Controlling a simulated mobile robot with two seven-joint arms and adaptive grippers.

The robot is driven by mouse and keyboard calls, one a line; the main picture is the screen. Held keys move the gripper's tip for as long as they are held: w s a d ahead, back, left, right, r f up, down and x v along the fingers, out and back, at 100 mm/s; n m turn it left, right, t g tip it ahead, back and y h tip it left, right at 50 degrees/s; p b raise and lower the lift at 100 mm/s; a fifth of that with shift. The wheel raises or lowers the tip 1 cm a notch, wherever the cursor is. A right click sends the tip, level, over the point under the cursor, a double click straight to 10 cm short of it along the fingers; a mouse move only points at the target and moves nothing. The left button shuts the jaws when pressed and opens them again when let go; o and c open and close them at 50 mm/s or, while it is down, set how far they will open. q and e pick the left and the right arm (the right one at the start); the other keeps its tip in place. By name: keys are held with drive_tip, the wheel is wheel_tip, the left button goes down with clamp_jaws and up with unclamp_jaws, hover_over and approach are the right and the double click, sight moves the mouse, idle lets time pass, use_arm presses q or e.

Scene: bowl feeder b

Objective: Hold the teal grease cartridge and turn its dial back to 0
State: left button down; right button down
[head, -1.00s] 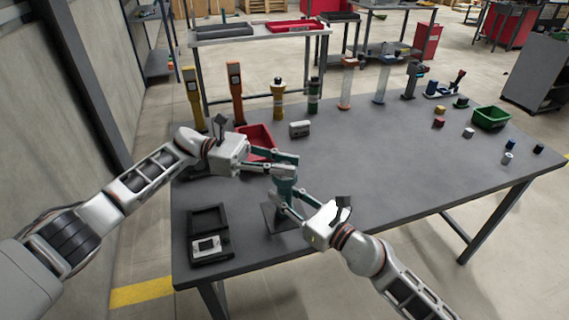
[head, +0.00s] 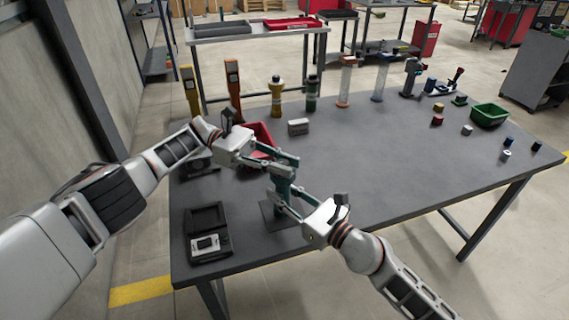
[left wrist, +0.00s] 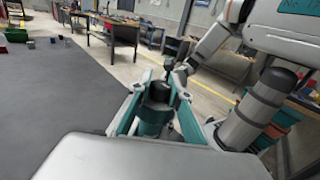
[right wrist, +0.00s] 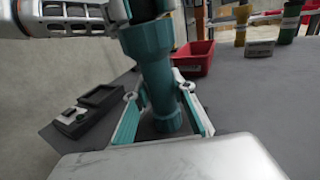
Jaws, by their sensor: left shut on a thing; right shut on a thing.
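The teal grease cartridge (head: 283,184) stands upright near the front left of the table, above a dark square plate (head: 268,212). My left gripper (head: 286,168) is shut on its upper end; the left wrist view shows a dark round dial top (left wrist: 159,90) between the fingers, above the teal body (left wrist: 152,120). My right gripper (head: 283,191) is shut on the lower body from the front right. The right wrist view shows the cartridge body (right wrist: 158,75) upright between the fingers. No dial marks or numbers are readable; the fingers partly hide the cartridge.
A black open case (head: 207,230) lies at the front left. A red bin (head: 262,134) and a grey box (head: 299,126) sit behind the cartridge. Several upright tools and cartridges line the back edge. A green bin (head: 490,115) is far right. The table's middle is clear.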

sight(282, 161)
use_arm(q)
drive_tip(key=shift+w+a+r, duration=0.15)
drive_tip(key=shift+a, duration=0.1)
drive_tip(key=c, duration=1.8)
unclamp_jaws()
drive_tip(key=shift+d+r, duration=0.1)
drive_tip(key=shift+r, duration=0.05)
wheel_tip(282, 161, up, 10)
drive_tip(key=shift+f, duration=0.1)
use_arm(e)
drive_tip(key=shift+f, duration=0.1)
drive_tip(key=c, duration=1.6)
unclamp_jaws()
